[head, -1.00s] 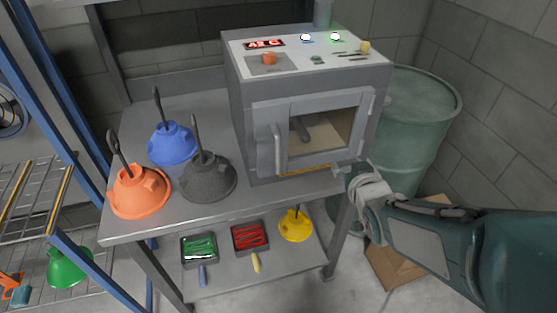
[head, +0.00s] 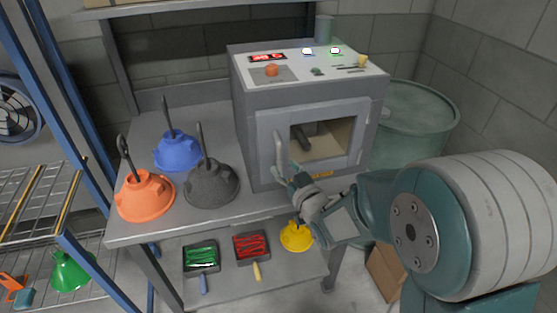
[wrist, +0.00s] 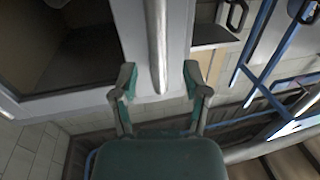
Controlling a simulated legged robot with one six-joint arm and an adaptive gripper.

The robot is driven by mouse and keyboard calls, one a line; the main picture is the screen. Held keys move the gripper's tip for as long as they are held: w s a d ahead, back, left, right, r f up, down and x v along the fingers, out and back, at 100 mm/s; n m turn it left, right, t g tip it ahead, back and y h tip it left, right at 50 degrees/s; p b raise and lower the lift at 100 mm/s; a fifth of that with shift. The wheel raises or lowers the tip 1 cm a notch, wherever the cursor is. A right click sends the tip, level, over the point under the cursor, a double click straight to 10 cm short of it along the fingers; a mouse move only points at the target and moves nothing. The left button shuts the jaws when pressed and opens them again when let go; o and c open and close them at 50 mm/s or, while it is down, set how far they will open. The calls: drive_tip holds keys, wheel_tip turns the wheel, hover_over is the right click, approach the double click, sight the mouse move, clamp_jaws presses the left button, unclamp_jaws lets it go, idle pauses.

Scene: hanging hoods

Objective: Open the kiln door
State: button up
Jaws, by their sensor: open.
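The grey kiln (head: 250,110) stands on the metal table. Its door (head: 348,155) faces front and looks shut, with a window showing a dark object inside. The vertical bar handle (head: 279,155) is on the door's left side. My gripper (head: 284,173) is open at the handle's lower part. In the wrist view, the handle (wrist: 157,45) runs down between the two spread fingers of my gripper (wrist: 160,82), with gaps on both sides. The door window's dark opening (wrist: 65,45) is left of it.
Orange (head: 145,195), blue (head: 177,152) and dark grey (head: 210,185) hoods sit on the table (head: 225,215) left of the kiln. A green barrel (head: 415,120) stands behind right. Two trays and a yellow hood (head: 297,236) are on the lower shelf.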

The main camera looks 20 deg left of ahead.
sight(281, 162)
drive_tip(key=shift+x, duration=1.85)
clamp_jaws()
drive_tip(key=shift+d, duration=0.15)
